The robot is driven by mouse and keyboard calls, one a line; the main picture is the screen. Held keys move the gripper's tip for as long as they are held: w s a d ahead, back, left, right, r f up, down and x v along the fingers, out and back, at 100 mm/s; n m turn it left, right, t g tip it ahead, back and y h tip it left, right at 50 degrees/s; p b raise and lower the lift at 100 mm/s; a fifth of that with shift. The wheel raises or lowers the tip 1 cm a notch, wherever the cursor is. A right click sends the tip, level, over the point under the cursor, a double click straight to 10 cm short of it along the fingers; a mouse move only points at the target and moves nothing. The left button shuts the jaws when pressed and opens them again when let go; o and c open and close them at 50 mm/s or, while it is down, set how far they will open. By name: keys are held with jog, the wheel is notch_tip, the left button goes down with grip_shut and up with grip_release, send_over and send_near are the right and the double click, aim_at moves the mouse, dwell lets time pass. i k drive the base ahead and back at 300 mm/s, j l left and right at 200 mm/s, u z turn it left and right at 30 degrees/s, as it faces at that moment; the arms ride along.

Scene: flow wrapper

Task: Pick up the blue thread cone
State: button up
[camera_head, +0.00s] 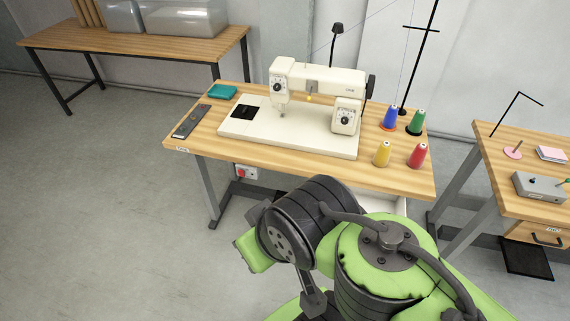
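The blue thread cone (390,118) stands upright on the wooden sewing table, right of the white sewing machine. A green cone (416,122) stands to its right, a yellow cone (382,153) in front of it, and a red cone (417,156) in front and to the right. The blue cone is in plain view on a small orange-red base. My green and black arm is in the foreground, below the table's front edge and well apart from the cones. My gripper's fingers cannot be made out.
The sewing machine (318,100) fills the middle of the table (262,152). A black thread stand (420,60) rises behind the cones. A teal folded cloth (222,91) and a dark ruler-like strip (191,121) lie at left. A second table (488,165) stands at right. Floor at left is clear.

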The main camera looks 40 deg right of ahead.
aim_at(390, 120)
jog(key=z, duration=2.35)
jog(key=i+l, duration=0.1)
jog(key=l, duration=0.5)
jog(key=i+l, duration=0.7)
jog(key=l, duration=0.2)
jog(key=i+j, duration=0.15)
jog(key=i, duration=0.55)
jog(key=l+z, duration=0.05)
